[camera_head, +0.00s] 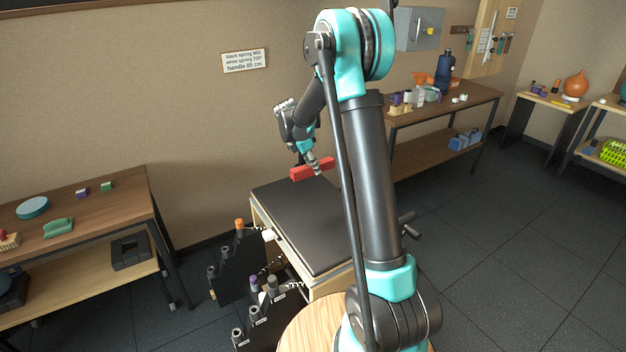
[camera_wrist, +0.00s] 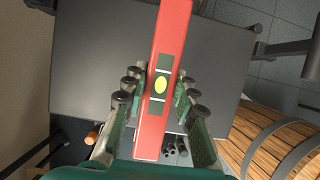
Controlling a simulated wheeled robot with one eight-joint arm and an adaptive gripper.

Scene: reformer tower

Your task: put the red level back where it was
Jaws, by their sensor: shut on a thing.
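The red level (camera_head: 313,169) is a long red bar held above the black padded top of the reformer tower (camera_head: 292,215). In the wrist view the red level (camera_wrist: 172,50) shows a yellow-green vial window between dark bands, and it runs up and down the picture, slightly tilted. My gripper (camera_head: 314,165) is shut on the level near its middle. In the wrist view the fingers (camera_wrist: 160,95) stand on both sides of it. The padded top (camera_wrist: 90,60) lies below, with a gap that I cannot measure. The level's far end is cut off in the wrist view.
A wooden bench (camera_head: 115,204) with small items stands at the left. Another bench (camera_head: 440,112) with bottles stands behind at the right. A rack of springs with handles (camera_head: 262,290) stands before the tower. A wall sign (camera_head: 244,61) hangs behind. Floor at the right is clear.

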